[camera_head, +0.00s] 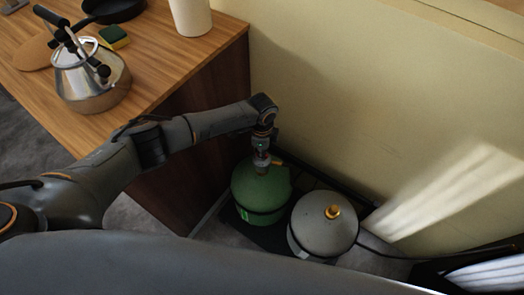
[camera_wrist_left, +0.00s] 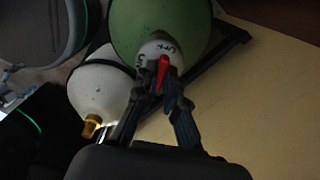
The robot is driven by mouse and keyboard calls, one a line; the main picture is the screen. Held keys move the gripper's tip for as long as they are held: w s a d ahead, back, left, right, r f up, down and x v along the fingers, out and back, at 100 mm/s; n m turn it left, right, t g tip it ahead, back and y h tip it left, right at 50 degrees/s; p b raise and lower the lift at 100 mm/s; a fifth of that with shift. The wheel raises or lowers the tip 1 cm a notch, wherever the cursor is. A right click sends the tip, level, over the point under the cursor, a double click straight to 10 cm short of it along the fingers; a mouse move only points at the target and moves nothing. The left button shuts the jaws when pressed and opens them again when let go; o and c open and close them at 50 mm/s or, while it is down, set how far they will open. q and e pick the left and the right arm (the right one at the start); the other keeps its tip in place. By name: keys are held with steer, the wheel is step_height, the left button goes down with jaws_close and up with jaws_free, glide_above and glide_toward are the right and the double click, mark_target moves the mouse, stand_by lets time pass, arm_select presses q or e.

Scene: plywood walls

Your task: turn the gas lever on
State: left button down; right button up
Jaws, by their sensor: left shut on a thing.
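A green gas bottle (camera_head: 261,188) stands on the floor beside the wooden counter. In the left wrist view the green bottle (camera_wrist_left: 190,25) has a pale valve collar (camera_wrist_left: 155,50) on top with a small red lever (camera_wrist_left: 163,72). My left gripper (camera_head: 262,165) is over the top of the green bottle. In the left wrist view my left gripper (camera_wrist_left: 162,92) has its two fingers on either side of the red lever, shut on it. A grey-white gas bottle (camera_head: 318,228) with a brass cap (camera_head: 332,212) stands to the right of the green one. My right gripper is not in view.
The wooden counter (camera_head: 190,65) holds a metal kettle (camera_head: 90,80), a dark pan (camera_head: 112,10), a sponge (camera_head: 113,37) and a white container (camera_head: 190,16). A pale wall (camera_head: 370,110) rises close behind the bottles. A black hose runs right from the grey-white bottle.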

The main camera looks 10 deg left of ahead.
arm_select(q)
steer(key=n+p, duration=0.2)
steer(key=n, duration=0.1)
steer(key=shift+r+n, duration=0.1)
steer(key=shift+n, duration=0.3)
steer(key=n+p, duration=0.3)
steer(key=n, duration=0.2)
steer(key=n+p, duration=0.1)
steer(key=n, duration=0.4)
steer(key=shift+p, duration=0.35)
steer(key=shift+n+p, duration=0.5)
steer(key=shift+n, duration=1.5)
steer(key=c, duration=1.4)
jaws_free()
